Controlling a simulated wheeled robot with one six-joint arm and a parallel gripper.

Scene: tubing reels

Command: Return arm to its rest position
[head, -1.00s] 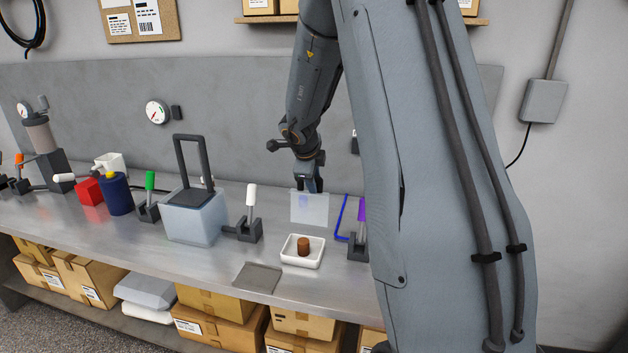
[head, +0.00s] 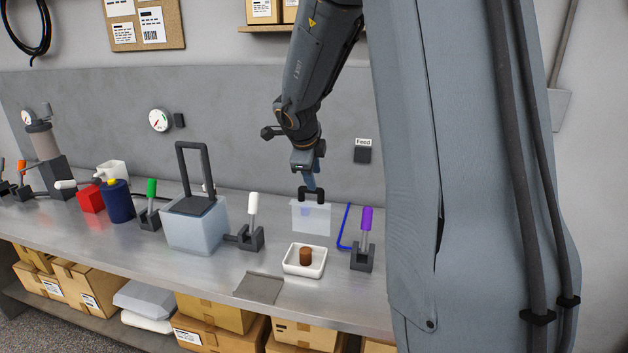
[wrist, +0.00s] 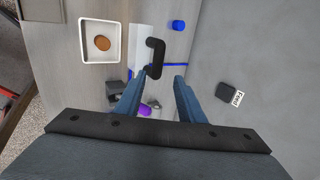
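My gripper (head: 312,184) hangs above the metal bench, just over a translucent panel-like piece (head: 311,217) with a black handle (head: 311,193). In the wrist view, my gripper's two blue fingers (wrist: 159,77) are spread apart. Nothing is held between them. The black handle (wrist: 155,58) shows just beyond the fingertips. In the head view the fingertips overlap the handle, and the exact gap is hard to tell. My arm comes down from the top of the picture, bent at the wrist.
A white tray (head: 290,270) with a brown cylinder (head: 306,256) stands in front. A purple-handled lever (head: 365,235) and a blue tube (head: 342,238) are at right. A white-handled lever (head: 252,215) and a clear box (head: 190,232) are at left. The wall (head: 250,110) is behind.

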